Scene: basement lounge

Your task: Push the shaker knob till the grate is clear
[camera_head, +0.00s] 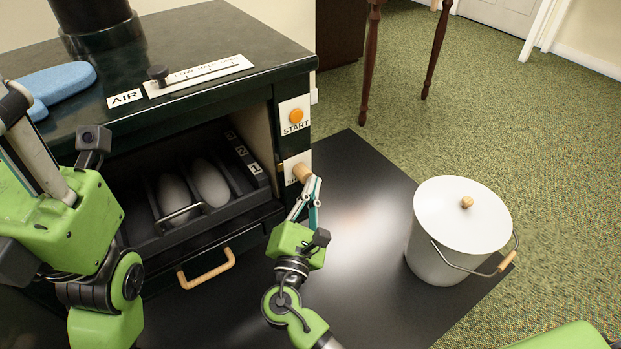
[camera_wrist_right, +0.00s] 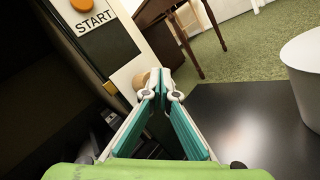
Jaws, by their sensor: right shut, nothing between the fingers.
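The shaker knob (camera_head: 302,173) is a round wooden knob on a white plate at the stove's right front, below the START button. My right gripper (camera_head: 313,183) is shut and empty, its fingertips at the knob. In the right wrist view the knob (camera_wrist_right: 141,83) shows just beyond and left of the fingertips (camera_wrist_right: 162,78); I cannot tell whether they touch. The grate (camera_head: 190,215) is in the stove's open front, with two rounded grey lumps (camera_head: 209,182) on it.
An orange START button (camera_head: 296,115) sits above the knob. A wooden drawer handle (camera_head: 206,270) juts out below the grate. A lidded white bucket (camera_head: 460,220) stands right on the dark floor mat (camera_head: 365,190).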

